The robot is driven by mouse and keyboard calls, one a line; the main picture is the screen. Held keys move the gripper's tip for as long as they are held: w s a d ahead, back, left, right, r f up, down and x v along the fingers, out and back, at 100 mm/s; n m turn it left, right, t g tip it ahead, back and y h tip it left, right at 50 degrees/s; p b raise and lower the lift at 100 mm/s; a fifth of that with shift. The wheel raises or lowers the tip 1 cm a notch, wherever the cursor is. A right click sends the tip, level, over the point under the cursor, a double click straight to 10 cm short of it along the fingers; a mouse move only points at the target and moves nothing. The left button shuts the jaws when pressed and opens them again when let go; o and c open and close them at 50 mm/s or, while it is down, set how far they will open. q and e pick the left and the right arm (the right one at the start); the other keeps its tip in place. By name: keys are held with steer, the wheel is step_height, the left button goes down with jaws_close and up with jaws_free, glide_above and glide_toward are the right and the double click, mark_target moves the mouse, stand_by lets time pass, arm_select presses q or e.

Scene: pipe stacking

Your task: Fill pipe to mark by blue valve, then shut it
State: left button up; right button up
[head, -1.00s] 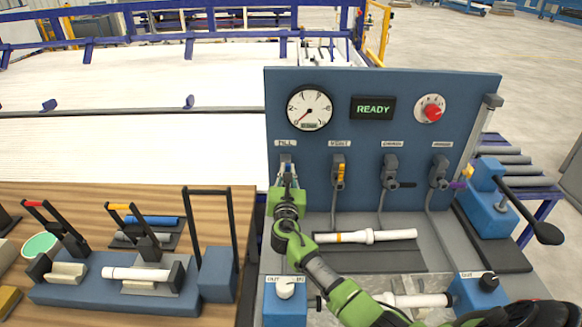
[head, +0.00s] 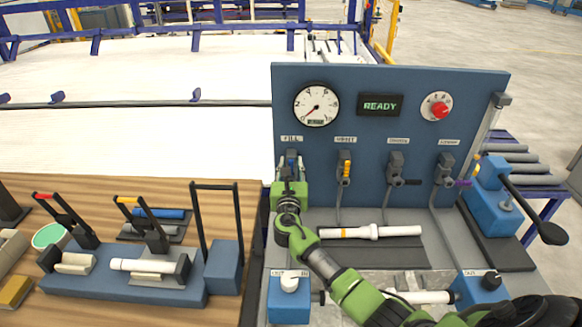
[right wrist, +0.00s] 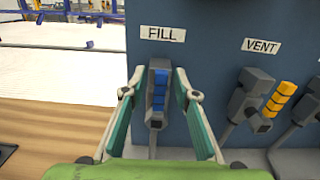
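The FILL valve with its blue handle (right wrist: 160,88) is on the blue panel (head: 330,170) and fills the middle of the right wrist view. My right gripper (right wrist: 156,88) is open, with one green-padded finger on each side of the handle. Gaps show between pads and handle. In the head view my right gripper (head: 291,168) hides most of the FILL valve. A white pipe (head: 410,297) lies low between two blue end blocks, partly behind my right arm. A clear upright tube (head: 493,122) is at the panel's right edge; its level cannot be read. My left gripper is not in view.
The yellow VENT valve (right wrist: 279,100) is just right of FILL, with two more valves beyond. The gauge (head: 316,105) needle points low left, and the display (head: 380,105) reads READY. A white pipe with an orange band (head: 370,232) lies before the panel.

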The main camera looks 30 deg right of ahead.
steer(key=shift+f, duration=0.15)
steer(key=v, duration=1.2)
stand_by(0.3)
